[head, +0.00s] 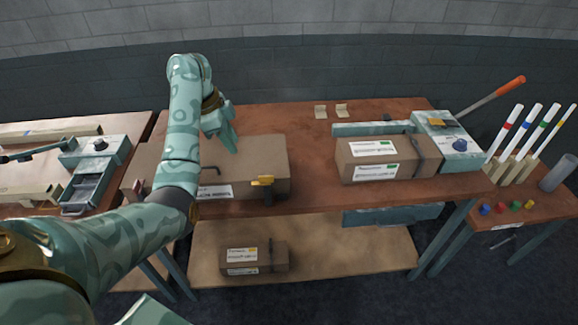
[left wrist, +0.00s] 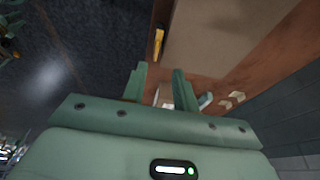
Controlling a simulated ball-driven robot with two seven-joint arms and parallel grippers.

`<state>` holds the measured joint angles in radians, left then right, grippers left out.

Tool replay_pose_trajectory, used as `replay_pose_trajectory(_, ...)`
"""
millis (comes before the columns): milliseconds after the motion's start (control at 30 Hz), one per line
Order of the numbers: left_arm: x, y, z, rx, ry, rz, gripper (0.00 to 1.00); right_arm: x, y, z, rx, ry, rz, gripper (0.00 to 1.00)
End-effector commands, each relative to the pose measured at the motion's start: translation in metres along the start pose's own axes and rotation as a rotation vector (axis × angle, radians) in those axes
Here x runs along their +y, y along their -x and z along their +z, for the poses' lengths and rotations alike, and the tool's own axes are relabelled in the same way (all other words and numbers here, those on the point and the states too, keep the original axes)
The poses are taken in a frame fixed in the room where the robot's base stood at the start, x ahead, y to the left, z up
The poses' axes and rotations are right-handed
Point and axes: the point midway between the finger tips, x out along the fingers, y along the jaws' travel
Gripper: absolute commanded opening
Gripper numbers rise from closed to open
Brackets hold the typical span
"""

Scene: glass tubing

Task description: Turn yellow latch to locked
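A yellow latch (head: 262,181) sits on the front face of a flat brown case (head: 245,150), right of its white label. In the left wrist view the yellow latch (left wrist: 158,42) shows beyond the fingers, on the case's edge. My left gripper (head: 226,138) hangs above the back of the case, behind the latch and to its left, apart from it. In the left wrist view its two fingers (left wrist: 160,85) stand apart with nothing held between them. My right gripper is not in view.
A labelled box (head: 385,158) and a grey-teal device (head: 458,150) stand at right on the wooden table (head: 320,185). A smaller box (head: 250,257) lies on the lower shelf.

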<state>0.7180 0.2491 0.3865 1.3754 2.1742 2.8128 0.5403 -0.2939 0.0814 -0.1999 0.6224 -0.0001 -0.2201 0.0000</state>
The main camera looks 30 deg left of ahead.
Motion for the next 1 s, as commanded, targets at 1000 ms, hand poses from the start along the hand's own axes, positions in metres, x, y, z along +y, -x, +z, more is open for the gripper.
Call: replay_pose_trajectory(1000, 0.002, -0.151, -0.026, 0.074, 0.016, 0.007, 0.29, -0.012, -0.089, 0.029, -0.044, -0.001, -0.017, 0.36)
